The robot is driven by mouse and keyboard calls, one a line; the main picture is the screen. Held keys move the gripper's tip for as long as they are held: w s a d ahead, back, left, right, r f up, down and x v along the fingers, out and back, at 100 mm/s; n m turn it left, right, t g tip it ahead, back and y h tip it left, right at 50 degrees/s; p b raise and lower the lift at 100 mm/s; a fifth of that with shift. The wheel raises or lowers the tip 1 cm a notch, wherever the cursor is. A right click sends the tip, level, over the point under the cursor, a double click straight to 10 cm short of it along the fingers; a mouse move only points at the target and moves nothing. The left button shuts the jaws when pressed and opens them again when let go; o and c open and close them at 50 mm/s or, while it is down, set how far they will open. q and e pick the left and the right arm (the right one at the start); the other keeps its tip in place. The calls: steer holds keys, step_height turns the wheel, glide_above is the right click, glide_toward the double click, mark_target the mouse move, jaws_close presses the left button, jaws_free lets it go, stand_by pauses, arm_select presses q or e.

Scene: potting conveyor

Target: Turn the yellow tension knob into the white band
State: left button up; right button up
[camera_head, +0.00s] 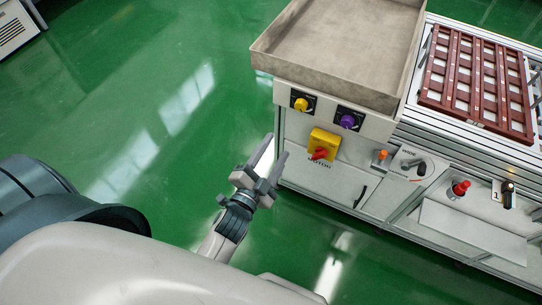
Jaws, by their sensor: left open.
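The yellow tension knob (301,104) sits on a black dial plate at the left of the machine's front panel, below the grey tray. A small white band on its dial is too small to make out clearly. My left gripper (272,155) is open and empty. Its two fingers point up toward the panel. In the picture it is below and left of the yellow knob, apart from it. My right gripper does not show.
A purple knob (347,121) is right of the yellow one. Below is a yellow box with a red switch (320,153). Farther right are an orange button (382,154), a lever (415,165) and a red button (460,187). A brown slotted tray (473,122) lies on the conveyor. Green floor is clear at left.

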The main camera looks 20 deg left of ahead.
arm_select(q)
steer(key=shift+s, duration=0.9)
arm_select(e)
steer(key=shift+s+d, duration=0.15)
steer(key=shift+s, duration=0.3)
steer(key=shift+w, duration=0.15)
arm_select(q)
steer(key=s+d+f+n+g+p, duration=0.1)
steer(key=s+f+n+g, duration=0.15)
steer(key=f, duration=0.75)
steer(key=s+d+f+n+g+p, duration=0.1)
steer(key=s+f+g, duration=0.15)
steer(key=f, duration=0.75)
steer(key=s+a+f+n+g+p, duration=0.1)
steer(key=s+f+n+g, duration=0.3)
steer(key=s+f, duration=1.1)
step_height(320, 180, down, 4)
steer(key=g, duration=0.3)
steer(key=shift+a+g+h, duration=0.3)
steer(key=shift+a, duration=0.05)
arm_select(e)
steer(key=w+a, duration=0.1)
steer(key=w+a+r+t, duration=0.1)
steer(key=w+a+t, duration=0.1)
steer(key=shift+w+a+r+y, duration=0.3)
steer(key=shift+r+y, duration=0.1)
arm_select(q)
steer(key=shift+s+r+n, duration=0.1)
steer(key=shift+r+n, duration=0.05)
steer(key=shift+n, duration=0.1)
